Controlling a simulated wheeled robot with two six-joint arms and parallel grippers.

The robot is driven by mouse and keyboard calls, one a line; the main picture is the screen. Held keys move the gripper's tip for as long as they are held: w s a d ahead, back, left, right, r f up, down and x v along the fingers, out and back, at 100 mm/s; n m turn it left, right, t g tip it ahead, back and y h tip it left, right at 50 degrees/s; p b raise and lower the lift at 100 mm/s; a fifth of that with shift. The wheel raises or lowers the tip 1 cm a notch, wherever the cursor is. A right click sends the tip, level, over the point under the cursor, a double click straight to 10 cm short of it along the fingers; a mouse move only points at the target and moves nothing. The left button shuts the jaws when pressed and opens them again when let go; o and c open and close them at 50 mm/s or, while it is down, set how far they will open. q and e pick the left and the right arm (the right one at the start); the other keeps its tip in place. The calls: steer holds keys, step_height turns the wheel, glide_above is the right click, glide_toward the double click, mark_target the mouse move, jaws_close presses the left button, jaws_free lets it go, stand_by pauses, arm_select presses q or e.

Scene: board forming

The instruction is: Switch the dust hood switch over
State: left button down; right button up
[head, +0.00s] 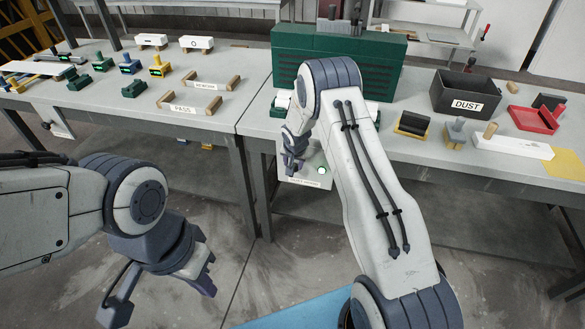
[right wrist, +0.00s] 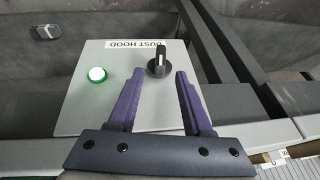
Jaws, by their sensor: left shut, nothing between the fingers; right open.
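The dust hood switch panel (head: 311,176) is a pale plate at the front edge of the right bench. In the right wrist view the panel (right wrist: 75,115) carries a "DUST HOOD" label, a lit green-rimmed lamp (right wrist: 97,75) and a black rotary switch (right wrist: 160,66). The switch's white mark points toward the label. My right gripper (right wrist: 159,84) is open, its fingertips on either side of the switch's lower part in that view; contact cannot be told. In the head view the right gripper (head: 293,165) partly covers the panel. My left gripper (head: 207,277) is shut and empty over the floor.
A green drawer cabinet (head: 345,55) stands behind my right arm. A "DUST" bin (head: 466,88), a red dustpan (head: 533,119) and small blocks are on the right bench (head: 415,157). The left bench (head: 120,110) holds coloured parts and "PASS" and "REWORK" racks.

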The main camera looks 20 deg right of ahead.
steer(key=p+x, duration=0.1)
steer(key=x, duration=0.4)
steer(key=shift+w+f, duration=0.1)
steer(key=shift+f, duration=0.25)
jaws_close()
